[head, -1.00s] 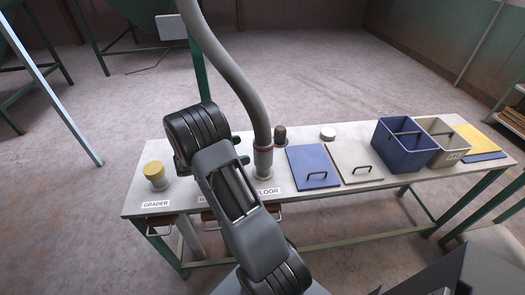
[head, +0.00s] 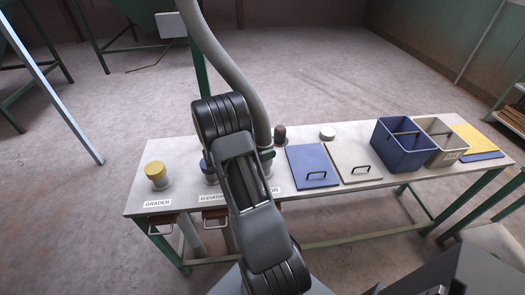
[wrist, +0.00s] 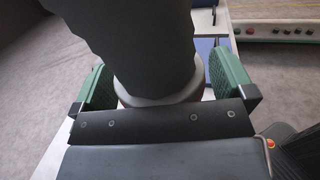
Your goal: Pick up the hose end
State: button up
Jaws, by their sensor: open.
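The grey hose (head: 236,80) hangs down to the table, and its lower end is mostly hidden behind my arm in the head view. In the wrist view the dark hose (wrist: 150,45) stands large between my green fingers, with a pale collar (wrist: 150,97) at its lower part. My gripper (wrist: 162,84) is open, one finger on each side of the hose, with a gap showing on the right. Whether the left finger touches cannot be told. In the head view one green fingertip shows right beside the hose.
Blue (head: 313,180) and beige (head: 352,175) lids, a white disc (head: 327,134) and blue (head: 400,155) and beige (head: 449,156) bins stand right.

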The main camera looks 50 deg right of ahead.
jog(key=shift+c, duration=0.3)
jog(key=c, duration=1)
